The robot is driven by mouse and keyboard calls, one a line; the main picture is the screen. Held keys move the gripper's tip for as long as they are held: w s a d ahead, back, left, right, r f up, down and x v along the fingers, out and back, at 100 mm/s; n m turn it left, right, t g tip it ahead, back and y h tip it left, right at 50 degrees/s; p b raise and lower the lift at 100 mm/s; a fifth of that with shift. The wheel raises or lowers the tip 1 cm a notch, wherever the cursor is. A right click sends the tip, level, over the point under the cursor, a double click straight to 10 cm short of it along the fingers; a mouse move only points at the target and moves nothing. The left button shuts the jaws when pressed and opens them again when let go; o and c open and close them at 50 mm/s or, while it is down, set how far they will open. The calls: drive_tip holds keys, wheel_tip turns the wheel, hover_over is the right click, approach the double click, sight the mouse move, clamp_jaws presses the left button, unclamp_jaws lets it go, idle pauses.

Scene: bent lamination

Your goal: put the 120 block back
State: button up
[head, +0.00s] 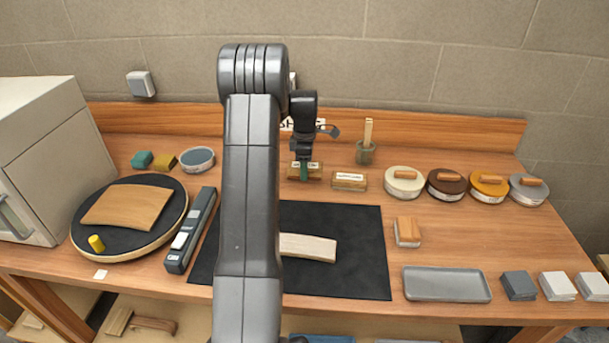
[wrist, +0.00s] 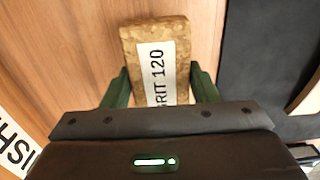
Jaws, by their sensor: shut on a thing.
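The 120 block (wrist: 155,32) is a tan, cork-like block with a white label reading "GRIT 120" in the wrist view. My gripper (wrist: 161,88) has its green fingers on the two sides of the block and is shut on it. In the head view my gripper (head: 304,168) is at the back of the bench, with the block (head: 315,171) at its fingertips. Whether the block touches the bench top is not clear. A similar labelled block (head: 349,181) lies just to the right; its label is too small to read.
Behind are a brush in a cup (head: 366,152) and a partly hidden sign. Round lidded tins (head: 403,183) stand to the right. A black mat (head: 345,270) with a pale curved piece (head: 308,248) lies in front. My arm hides the middle of the bench.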

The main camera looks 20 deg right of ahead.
sight(305, 184)
drive_tip(key=shift+f+p, duration=0.35)
drive_tip(key=shift+f, duration=1.6)
drive_tip(key=shift+f, duration=0.2)
drive_tip(key=o, duration=0.9)
wheel_tip(305, 184, up, 12)
drive_tip(key=shift+r+b, duration=0.2)
drive_tip(key=shift+b, duration=0.65)
